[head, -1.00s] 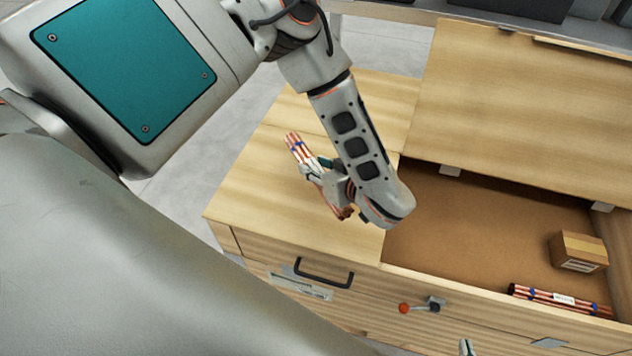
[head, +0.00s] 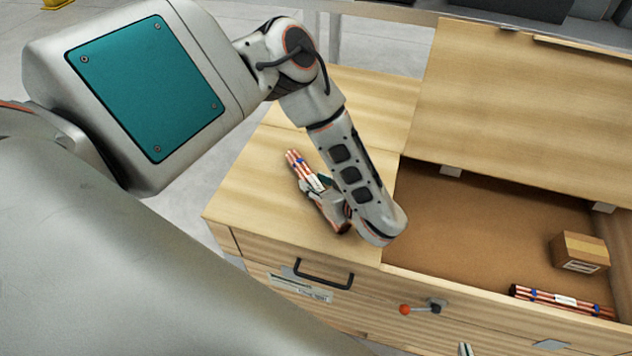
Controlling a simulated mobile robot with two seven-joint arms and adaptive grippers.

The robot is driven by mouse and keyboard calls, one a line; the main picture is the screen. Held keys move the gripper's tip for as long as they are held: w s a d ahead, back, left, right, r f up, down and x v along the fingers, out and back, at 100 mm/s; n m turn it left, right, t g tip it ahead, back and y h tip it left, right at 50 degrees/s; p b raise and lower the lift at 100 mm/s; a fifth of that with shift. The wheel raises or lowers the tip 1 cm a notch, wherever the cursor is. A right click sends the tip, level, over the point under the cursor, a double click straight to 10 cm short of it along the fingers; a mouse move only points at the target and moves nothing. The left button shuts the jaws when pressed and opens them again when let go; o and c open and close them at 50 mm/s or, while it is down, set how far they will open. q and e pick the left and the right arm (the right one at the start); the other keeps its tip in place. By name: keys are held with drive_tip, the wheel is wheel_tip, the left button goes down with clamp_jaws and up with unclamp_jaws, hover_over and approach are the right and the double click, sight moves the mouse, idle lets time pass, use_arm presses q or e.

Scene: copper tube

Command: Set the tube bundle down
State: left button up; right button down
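A copper tube bundle (head: 296,160) with blue bands and a white label is in my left gripper (head: 316,186), over the light wooden top (head: 262,170) on the left side of the cabinet. The gripper's fingers are around the bundle's middle, and my wrist hides part of it. The bundle is slanted in the picture, low over the top or touching it; I cannot tell which. A second tube bundle (head: 562,301) lies in the open compartment at right.
The open compartment (head: 470,225) has a brown floor and holds a small cardboard box (head: 579,252). Its raised wooden lid (head: 530,110) stands behind. A black drawer handle (head: 323,273) and a red-knobbed latch (head: 422,308) are on the front. The wooden top around the held bundle is clear.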

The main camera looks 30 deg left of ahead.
use_arm(q)
drive_tip(key=shift+o, duration=1.4)
drive_tip(key=shift+r, duration=0.1)
drive_tip(key=v, duration=1.1)
drive_tip(key=shift+s+d+r, duration=0.1)
drive_tip(key=shift+d+r, duration=0.05)
drive_tip(key=shift+d, duration=0.05)
drive_tip(key=shift+s+d+r, duration=0.15)
drive_tip(key=shift+d, duration=0.05)
drive_tip(key=shift+s, duration=0.1)
